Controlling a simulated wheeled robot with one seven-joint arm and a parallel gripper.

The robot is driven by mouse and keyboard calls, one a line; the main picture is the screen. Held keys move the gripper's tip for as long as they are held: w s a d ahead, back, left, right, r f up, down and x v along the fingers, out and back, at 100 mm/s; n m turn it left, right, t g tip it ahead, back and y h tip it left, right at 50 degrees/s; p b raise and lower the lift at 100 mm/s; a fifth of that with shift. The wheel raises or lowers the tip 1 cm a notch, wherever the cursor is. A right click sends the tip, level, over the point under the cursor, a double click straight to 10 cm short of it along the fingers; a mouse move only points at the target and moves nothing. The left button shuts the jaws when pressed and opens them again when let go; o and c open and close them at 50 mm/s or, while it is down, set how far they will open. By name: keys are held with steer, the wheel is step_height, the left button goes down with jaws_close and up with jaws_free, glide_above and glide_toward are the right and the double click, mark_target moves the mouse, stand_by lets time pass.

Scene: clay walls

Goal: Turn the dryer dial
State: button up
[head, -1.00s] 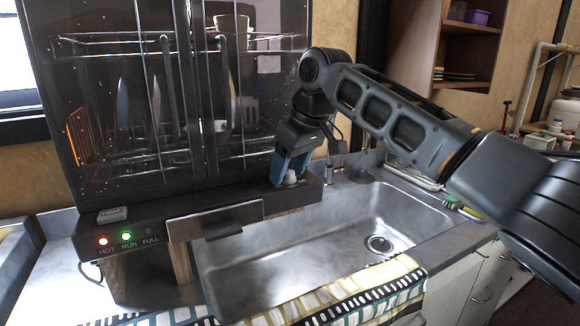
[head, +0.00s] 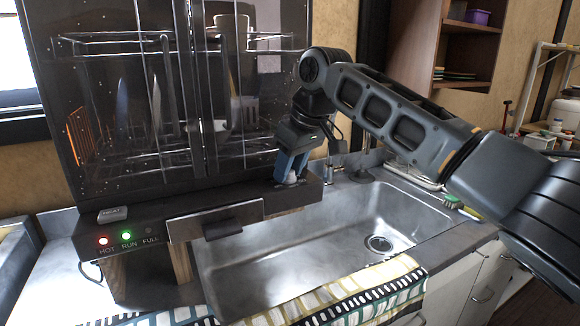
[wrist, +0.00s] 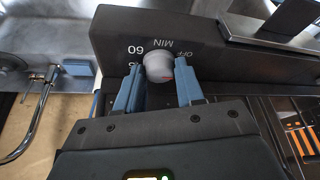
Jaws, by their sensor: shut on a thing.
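The dryer dial (wrist: 159,66) is a grey-white round knob with a small red mark, on the dark front panel of the dish dryer (head: 150,215). Printed marks "60", "MIN" and "OFF" show around it in the wrist view. My gripper (head: 291,176) has its two blue fingers (wrist: 158,88) on either side of the dial and is shut on it. In the head view the dial shows only as a small pale spot between the fingertips.
The dryer holds dishes and utensils behind dark doors. Red and green lamps (head: 115,238) glow at its lower left. A steel sink (head: 330,240) lies in front, with a patterned towel (head: 365,290) over the front edge. A tap (wrist: 45,110) stands beside the dryer.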

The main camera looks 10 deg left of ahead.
stand_by(0.9)
steer(key=o, duration=1)
steer(key=v, duration=0.7)
steer(key=shift+r, duration=0.35)
steer(key=shift+s+d, duration=0.15)
